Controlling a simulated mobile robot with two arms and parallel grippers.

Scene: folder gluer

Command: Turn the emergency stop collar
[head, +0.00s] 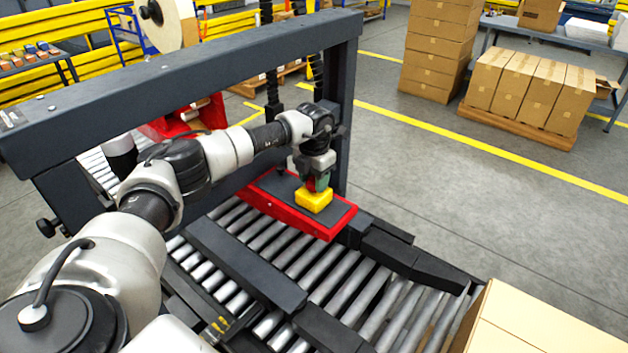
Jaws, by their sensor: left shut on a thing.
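The emergency stop shows as a yellow block (313,200) on a dark panel with a red edge (340,222), beside the roller conveyor. A bit of red and green shows just above the yellow block, between it and my gripper. My left gripper (317,183) points down over the yellow block and is shut on the collar there. The fingers and the wrist hide most of the collar, so its turn angle cannot be seen. My right gripper is not in view.
A dark frame beam (200,75) spans above and behind my left arm. Conveyor rollers (340,285) run below it. A cardboard box (545,325) stands at the lower right. Stacked cartons (525,85) stand at the back right. The grey floor between is clear.

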